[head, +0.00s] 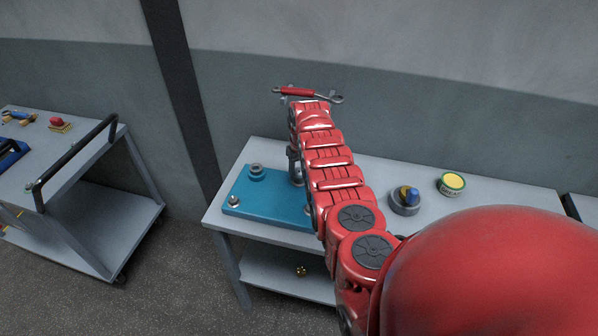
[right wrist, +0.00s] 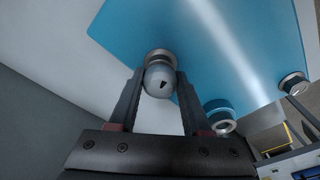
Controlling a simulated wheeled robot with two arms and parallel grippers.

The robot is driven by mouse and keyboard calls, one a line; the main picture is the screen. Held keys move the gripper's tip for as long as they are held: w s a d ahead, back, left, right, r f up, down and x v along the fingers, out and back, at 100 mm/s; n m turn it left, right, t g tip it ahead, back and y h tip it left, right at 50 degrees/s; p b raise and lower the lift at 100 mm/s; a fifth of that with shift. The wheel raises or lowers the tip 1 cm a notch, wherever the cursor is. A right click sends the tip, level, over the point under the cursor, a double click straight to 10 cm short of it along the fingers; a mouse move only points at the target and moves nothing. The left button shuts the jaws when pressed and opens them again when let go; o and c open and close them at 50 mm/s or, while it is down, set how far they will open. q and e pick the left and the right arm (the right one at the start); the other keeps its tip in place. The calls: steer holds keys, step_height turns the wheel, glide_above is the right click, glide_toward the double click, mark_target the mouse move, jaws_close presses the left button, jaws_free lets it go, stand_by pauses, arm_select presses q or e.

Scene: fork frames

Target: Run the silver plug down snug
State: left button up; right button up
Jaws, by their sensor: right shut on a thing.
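The blue plate (head: 268,206) lies on the grey table, and it fills the upper part of the right wrist view (right wrist: 190,28). The silver plug (right wrist: 160,82) has a rounded end with a dark mark. It stands at a metal collar (right wrist: 160,55) on the plate; how deep it sits cannot be told. My right gripper (right wrist: 158,76) is shut on the plug, one finger on each side. My left gripper is out of view.
Other metal fittings (head: 256,172) (head: 234,200) are on the plate. A grey round holder (head: 405,203) with blue and yellow items and a yellow-topped tin (head: 452,184) stand to the right. A trolley (head: 75,165) stands left.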

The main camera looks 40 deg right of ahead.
steer(key=m, duration=0.6)
steer(key=shift+m+h, duration=0.3)
steer(key=shift+h, duration=0.1)
steer(key=o, duration=0.7)
steer(key=shift+o, duration=0.2)
